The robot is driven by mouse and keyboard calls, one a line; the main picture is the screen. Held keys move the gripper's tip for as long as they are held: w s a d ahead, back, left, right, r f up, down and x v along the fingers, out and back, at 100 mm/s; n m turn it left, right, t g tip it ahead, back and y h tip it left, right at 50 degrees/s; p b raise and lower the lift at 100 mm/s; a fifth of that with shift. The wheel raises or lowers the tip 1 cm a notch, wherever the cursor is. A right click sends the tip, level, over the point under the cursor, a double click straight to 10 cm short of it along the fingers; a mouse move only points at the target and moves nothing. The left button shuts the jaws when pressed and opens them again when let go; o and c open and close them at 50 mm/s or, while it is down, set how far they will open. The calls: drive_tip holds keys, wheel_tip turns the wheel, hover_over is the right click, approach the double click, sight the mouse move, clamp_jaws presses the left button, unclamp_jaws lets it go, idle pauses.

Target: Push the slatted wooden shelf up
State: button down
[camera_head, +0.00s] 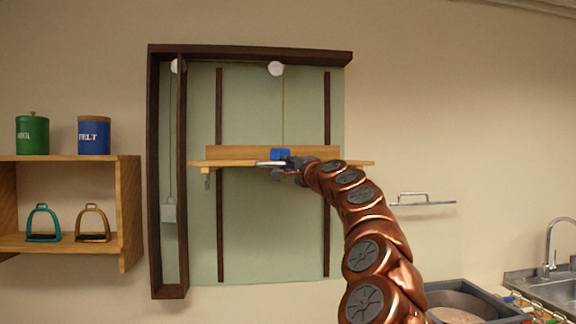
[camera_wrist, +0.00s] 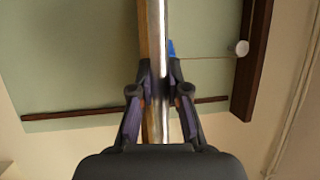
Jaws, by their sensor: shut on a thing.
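The wooden shelf (camera_head: 225,163) lies level across two dark vertical rails on a pale green panel, about halfway up. Its raised back board (camera_head: 235,152) stands behind it. No slats can be made out from here. My gripper (camera_head: 283,168) is at the middle of the shelf's front edge. In the wrist view, the fingers of my gripper (camera_wrist: 160,85) are shut on the shelf edge, with a shiny metal strip (camera_wrist: 157,50) and wood (camera_wrist: 143,40) running between them. A blue piece (camera_head: 280,154) sits on the shelf just behind the fingertips and is partly hidden.
A dark frame (camera_head: 250,53) borders the panel's top and left, with two white pulleys (camera_head: 276,69). A grey weight (camera_head: 169,212) hangs in the left channel. A wall shelf (camera_head: 128,200) stands left, a rail (camera_head: 424,203) right.

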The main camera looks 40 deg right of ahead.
drive_tip(key=shift+s+r, duration=0.2)
drive_tip(key=shift+r, duration=0.35)
drive_tip(key=c, duration=1.5)
unclamp_jaws()
drive_tip(key=o, duration=0.3)
drive_tip(key=shift+w+f, duration=0.1)
drive_tip(key=shift+o, duration=0.3)
drive_tip(key=shift+f, duration=0.15)
drive_tip(key=v, duration=1.2)
